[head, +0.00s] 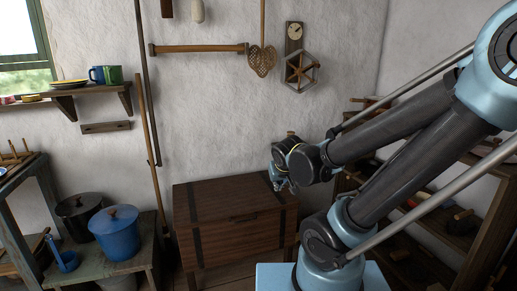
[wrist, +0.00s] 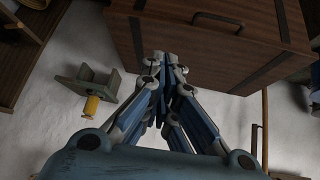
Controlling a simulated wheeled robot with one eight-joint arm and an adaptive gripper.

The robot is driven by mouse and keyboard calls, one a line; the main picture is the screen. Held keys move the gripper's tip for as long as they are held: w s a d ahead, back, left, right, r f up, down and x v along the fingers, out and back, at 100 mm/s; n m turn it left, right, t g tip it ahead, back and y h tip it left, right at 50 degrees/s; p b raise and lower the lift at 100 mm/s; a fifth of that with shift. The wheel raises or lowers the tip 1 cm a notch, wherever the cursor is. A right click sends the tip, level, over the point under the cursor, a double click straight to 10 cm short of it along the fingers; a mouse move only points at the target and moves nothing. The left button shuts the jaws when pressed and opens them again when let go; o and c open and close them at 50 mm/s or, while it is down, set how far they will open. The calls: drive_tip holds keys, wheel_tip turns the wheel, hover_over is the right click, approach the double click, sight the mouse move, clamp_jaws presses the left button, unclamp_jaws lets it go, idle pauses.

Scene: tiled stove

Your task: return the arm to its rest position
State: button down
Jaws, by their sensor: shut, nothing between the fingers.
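My arm reaches in from the right of the head view, bent, with its wrist low in front of the wall. My gripper (head: 281,185) hangs near the back right part of the dark wooden chest's lid; I cannot tell whether it touches. In the wrist view my gripper (wrist: 167,62) has its fingers drawn together, with nothing between them. The chest (head: 238,236) has dark straps and a handle. It also fills the top of the wrist view (wrist: 165,38), beyond the fingertips.
A shelf unit (head: 455,218) with several items stands at the right, behind my arm. A low table (head: 75,262) with a blue pot (head: 116,236) and a dark pot (head: 78,212) stands left of the chest. Long poles (head: 152,150) lean on the wall. In the wrist view a small green thing (wrist: 90,87) shows.

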drive_tip(key=s+d+f+m+g, duration=0.1)
drive_tip(key=s+d+g, duration=0.4)
drive_tip(key=s+d, duration=0.7)
drive_tip(key=shift+s+f+m+h, duration=0.4)
drive_tip(key=shift+s+m, duration=0.2)
drive_tip(key=shift+s, duration=0.55)
